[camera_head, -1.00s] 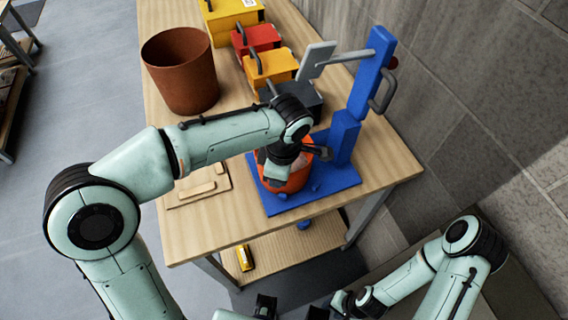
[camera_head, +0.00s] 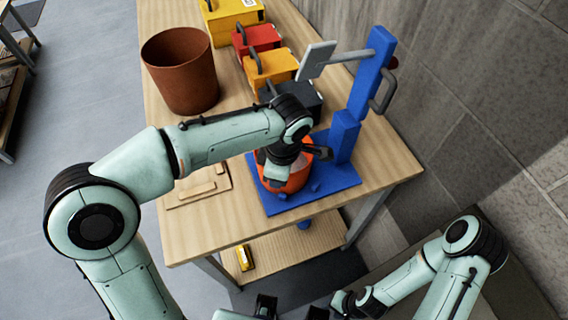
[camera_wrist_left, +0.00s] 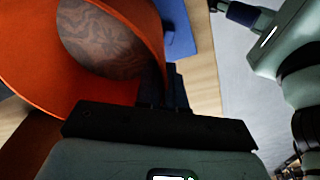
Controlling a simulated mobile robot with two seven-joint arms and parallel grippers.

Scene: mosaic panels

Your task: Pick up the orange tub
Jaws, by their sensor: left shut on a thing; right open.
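The orange tub (camera_head: 299,180) stands on the blue base plate (camera_head: 345,179) of a stand at the table's right front corner. My left gripper (camera_head: 292,160) is over the tub and shut on its wall. The gripper and wrist hide part of the tub's rim. In the left wrist view the tub (camera_wrist_left: 30,75) fills the upper left, with a brown patterned surface inside it. The left gripper (camera_wrist_left: 165,105) meets its wall there. My right gripper (camera_head: 291,311) is open and empty at the bottom edge, away from the table.
The blue stand's post (camera_head: 371,75) with a grey arm rises behind the tub. Yellow and red bins (camera_head: 258,40) and a dark one line the table's back. A brown pot (camera_head: 180,75) stands back left. Flat wooden pieces (camera_head: 198,190) lie left of the plate.

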